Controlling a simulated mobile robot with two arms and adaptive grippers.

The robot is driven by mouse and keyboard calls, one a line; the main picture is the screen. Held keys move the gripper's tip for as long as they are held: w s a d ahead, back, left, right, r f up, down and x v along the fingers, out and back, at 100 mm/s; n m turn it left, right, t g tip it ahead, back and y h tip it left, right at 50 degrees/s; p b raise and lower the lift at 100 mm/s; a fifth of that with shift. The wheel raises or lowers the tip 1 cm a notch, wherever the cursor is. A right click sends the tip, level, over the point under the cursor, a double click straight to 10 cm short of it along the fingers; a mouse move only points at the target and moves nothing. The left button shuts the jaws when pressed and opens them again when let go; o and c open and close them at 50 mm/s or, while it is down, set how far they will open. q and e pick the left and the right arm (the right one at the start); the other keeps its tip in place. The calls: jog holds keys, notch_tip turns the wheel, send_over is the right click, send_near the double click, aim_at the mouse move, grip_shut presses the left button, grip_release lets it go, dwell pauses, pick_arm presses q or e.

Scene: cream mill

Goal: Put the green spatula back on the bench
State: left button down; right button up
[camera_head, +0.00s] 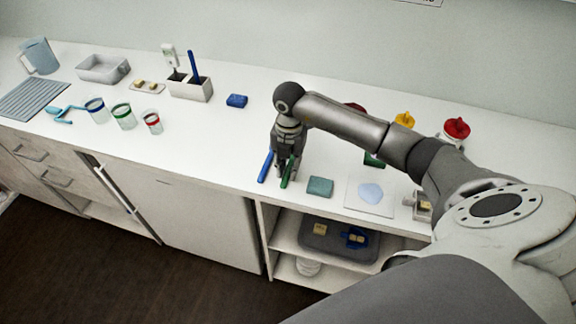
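The green spatula (287,174) is a narrow dark green strip at the front edge of the white bench (225,142). My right gripper (284,170) points down right at it, with the fingers close beside the green strip. The fingers hide part of the spatula. I cannot tell whether they grip it, or whether it rests fully on the bench top. My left gripper is not in view.
A blue strip-like tool (265,165) lies just left of my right gripper. A teal block (320,187) and a white board (369,195) with a pale blue piece sit to the right. Cups (123,116) stand farther left. Below is an open shelf with a grey tray (318,246).

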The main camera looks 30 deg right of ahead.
jog(key=o, duration=0.3)
